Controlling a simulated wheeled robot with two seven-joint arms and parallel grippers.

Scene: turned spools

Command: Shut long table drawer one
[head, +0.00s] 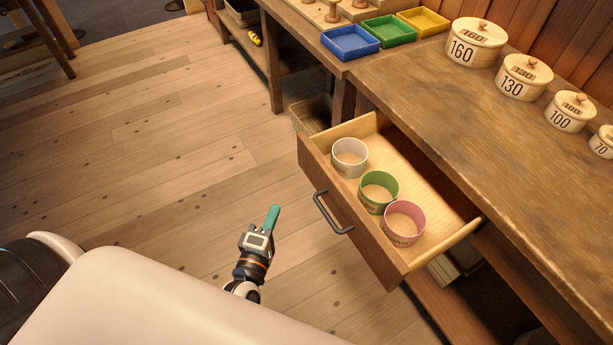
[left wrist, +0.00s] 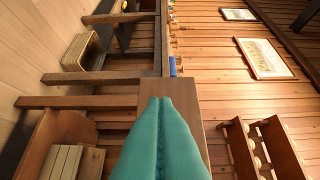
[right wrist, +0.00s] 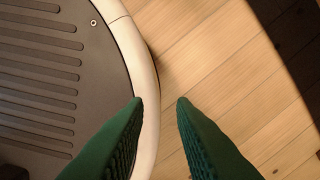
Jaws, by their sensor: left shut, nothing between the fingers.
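The long table drawer (head: 355,228) is pulled out from under the long table (head: 440,95) in the head view. Its front has a dark bar handle (head: 332,213). Three round tubs stand inside along the front: a white one (head: 349,158), a green one (head: 379,191) and a pink one (head: 404,224). My left gripper (head: 275,212) is shut and empty, left of the handle and apart from it. Its closed teal fingers also show in the left wrist view (left wrist: 160,99). My right gripper (right wrist: 160,101) is open and empty in the right wrist view, over the floor and my base; the head view does not show it.
Lidded wooden pots, such as the 160 pot (head: 474,45), stand along the tabletop. Blue (head: 350,43), green (head: 389,31) and yellow (head: 423,22) trays sit at the back. A wicker basket (head: 311,114) is beyond the drawer. The wooden floor (head: 170,160) left of the drawer is clear.

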